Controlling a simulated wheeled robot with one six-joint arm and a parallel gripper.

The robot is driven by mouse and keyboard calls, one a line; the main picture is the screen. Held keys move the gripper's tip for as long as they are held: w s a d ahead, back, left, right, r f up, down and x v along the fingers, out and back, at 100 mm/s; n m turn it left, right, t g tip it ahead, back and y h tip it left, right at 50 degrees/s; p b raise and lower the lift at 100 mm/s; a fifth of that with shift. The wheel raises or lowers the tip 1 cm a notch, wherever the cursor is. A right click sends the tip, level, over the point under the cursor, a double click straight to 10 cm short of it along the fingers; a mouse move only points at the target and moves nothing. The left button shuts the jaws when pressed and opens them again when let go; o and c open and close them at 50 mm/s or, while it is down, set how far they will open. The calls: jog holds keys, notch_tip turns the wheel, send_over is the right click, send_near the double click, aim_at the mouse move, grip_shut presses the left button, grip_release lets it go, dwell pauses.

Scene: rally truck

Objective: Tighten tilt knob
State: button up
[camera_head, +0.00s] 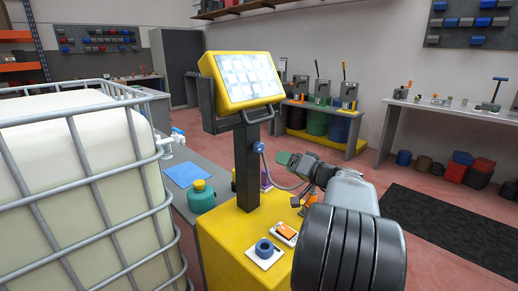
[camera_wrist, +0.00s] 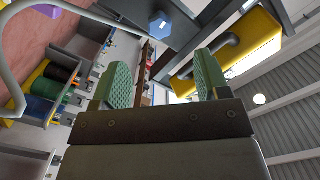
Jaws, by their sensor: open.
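The tilt knob (camera_head: 258,147) is a small blue knob on the right side of the dark post (camera_head: 245,180) under the yellow-framed screen (camera_head: 240,80). In the wrist view a blue faceted knob (camera_wrist: 160,25) shows near the top, beyond the fingertips, between their directions. My gripper (camera_head: 290,160) is to the right of the knob, apart from it. Its green-padded fingers are open and empty, as the wrist view also shows (camera_wrist: 164,75). The yellow housing (camera_wrist: 235,50) and dark post are beside the right finger there. The knob's mounting is too small to make out.
A yellow pedestal (camera_head: 225,245) carries a white pad with a blue ring (camera_head: 264,248) and an orange-and-white device (camera_head: 286,232). A caged white tank (camera_head: 75,180) stands at left. A teal bottle (camera_head: 201,197) stands on the grey bench.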

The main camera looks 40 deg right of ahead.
aim_at(261, 149)
jog(key=shift+t, duration=0.3)
jog(key=w, duration=0.4)
jog(key=w+a, duration=0.1)
jog(key=w, duration=0.8)
jog(key=shift+a+r+p, duration=0.15)
jog(key=shift+r+p, duration=0.15)
jog(key=shift+p, duration=0.05)
jog(key=c, duration=0.9)
jog(key=shift+c, duration=0.2)
jog(key=shift+f+m, duration=0.1)
jog(key=shift+m, duration=0.3)
